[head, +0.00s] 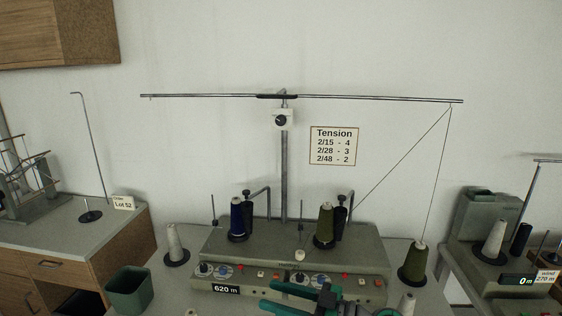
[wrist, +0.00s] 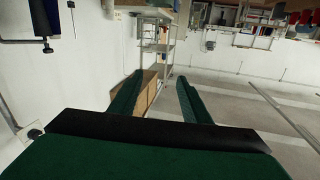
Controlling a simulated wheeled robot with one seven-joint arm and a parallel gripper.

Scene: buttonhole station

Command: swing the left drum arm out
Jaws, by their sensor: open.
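The left drum arm (head: 267,201) is a bent grey rod on the machine's top. It stands behind the dark blue cone (head: 237,217), its upper end reaching left to a black knob (head: 246,194). A dark cylinder, apparently the left drum (head: 248,218), shows beside the blue cone, partly hidden by it. My gripper (head: 267,295) is low in front of the machine's front panel, fingers pointing left, open and empty, apart from the drum arm. Its two green fingers also show spread apart in the wrist view (wrist: 157,90).
The right drum arm (head: 352,197) stands behind an olive cone (head: 325,222). Thread runs from there to the overhead bar (head: 360,98) and down to another olive cone (head: 413,263). A post (head: 285,160) rises centrally. A grey cone (head: 175,243) and green bin (head: 129,289) are left.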

